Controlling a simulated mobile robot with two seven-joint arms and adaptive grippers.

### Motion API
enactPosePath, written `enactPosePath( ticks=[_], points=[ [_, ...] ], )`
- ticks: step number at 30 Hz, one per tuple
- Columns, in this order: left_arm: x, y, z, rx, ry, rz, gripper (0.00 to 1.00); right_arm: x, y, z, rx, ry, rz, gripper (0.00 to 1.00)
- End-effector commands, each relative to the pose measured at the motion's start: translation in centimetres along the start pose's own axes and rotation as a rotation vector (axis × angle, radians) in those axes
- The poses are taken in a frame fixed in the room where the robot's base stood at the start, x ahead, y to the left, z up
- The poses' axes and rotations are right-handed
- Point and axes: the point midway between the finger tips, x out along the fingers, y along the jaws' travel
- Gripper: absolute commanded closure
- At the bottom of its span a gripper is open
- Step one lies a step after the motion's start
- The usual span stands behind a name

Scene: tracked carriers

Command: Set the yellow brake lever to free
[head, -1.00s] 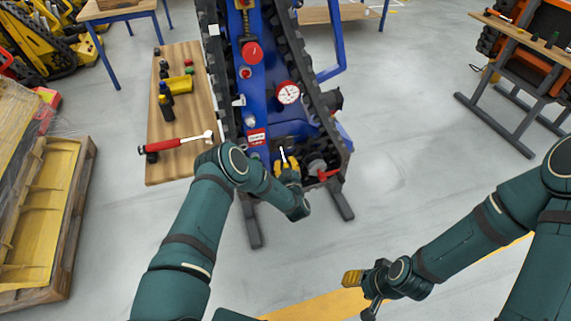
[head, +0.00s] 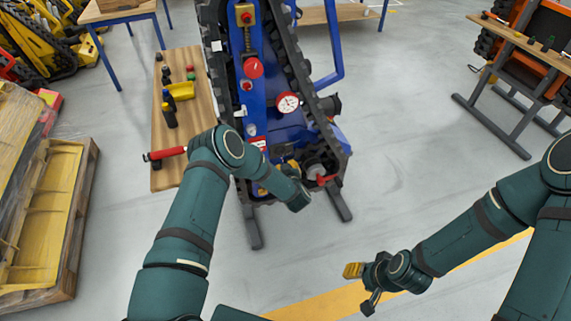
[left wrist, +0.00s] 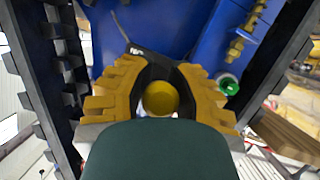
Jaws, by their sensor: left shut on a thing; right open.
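In the left wrist view, a round yellow knob (left wrist: 160,98), apparently the end of the brake lever, sits between the yellow-padded fingers of my left gripper (left wrist: 160,74). The fingers are shut on it. In the head view, my left gripper (head: 290,167) is at the near end of the blue tracked carrier (head: 290,133), and my own forearm hides part of it. The lever's shaft and its position marks are hidden. My right gripper (head: 361,286) is open and empty, low over the floor, away from the carrier.
The carrier has a gauge (head: 288,103), a red knob (head: 253,68) and a red handle (head: 326,180). A wooden bench (head: 193,105) with a red-handled tool (head: 166,153) stands to its left. A pallet (head: 75,220) is further left.

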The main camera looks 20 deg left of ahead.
Motion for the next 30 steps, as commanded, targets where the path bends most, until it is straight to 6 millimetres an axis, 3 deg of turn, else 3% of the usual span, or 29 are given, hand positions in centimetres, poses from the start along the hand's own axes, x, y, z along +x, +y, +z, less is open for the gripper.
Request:
enactPosePath(
  ticks=[1, 9, 17, 30],
  points=[
    [-0.5, 0.4, -0.8, -0.005, -0.047, -0.008, 1.00, -1.1, -0.4, -0.4, 0.002, 0.007, 0.001, 0.53],
    [-1.2, 0.8, -2.2, -0.037, -0.285, -0.064, 1.00, -3.7, -1.3, -1.4, 0.008, 0.027, 0.001, 0.53],
    [-1.4, 1.1, -3.3, -0.060, -0.464, -0.106, 1.00, -5.4, -1.9, -1.5, 0.007, 0.026, -0.004, 0.53],
    [-1.4, 1.3, -4.0, -0.060, -0.468, -0.108, 1.00, -6.0, -2.1, -1.5, 0.007, 0.025, -0.005, 0.53]
  ],
)
